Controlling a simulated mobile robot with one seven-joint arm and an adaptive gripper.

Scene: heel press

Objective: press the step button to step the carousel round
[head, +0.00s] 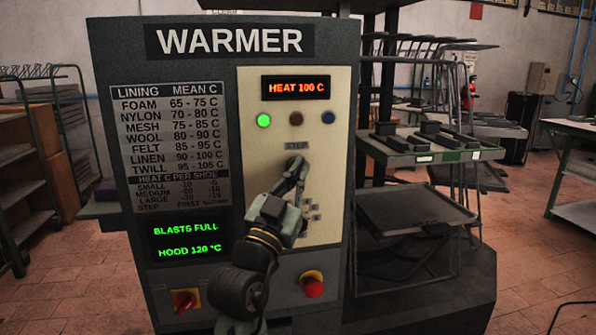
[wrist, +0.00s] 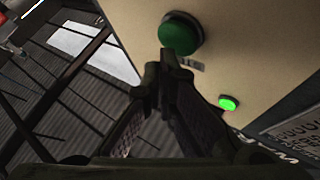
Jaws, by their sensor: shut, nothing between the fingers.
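The step button (wrist: 180,34) is a round green dome on the cream panel in the wrist view. In the head view my gripper mostly covers it below the STEP label (head: 297,146). My gripper (head: 299,164) is shut and empty, with its fingers pointing up at the panel. In the wrist view the closed fingertips (wrist: 168,60) are right beside the button's edge. I cannot tell whether they touch it. The carousel (head: 440,152) stands right of the warmer, with a tray carrying several dark pieces.
The warmer's panel has a lit green lamp (head: 264,120), a HEAT 100 C display (head: 296,88) and a red knob (head: 312,284) low down. A lower display (head: 188,240) reads BLASTS FULL, HOOD 120 °C. A lower tray (head: 415,215) juts out at right.

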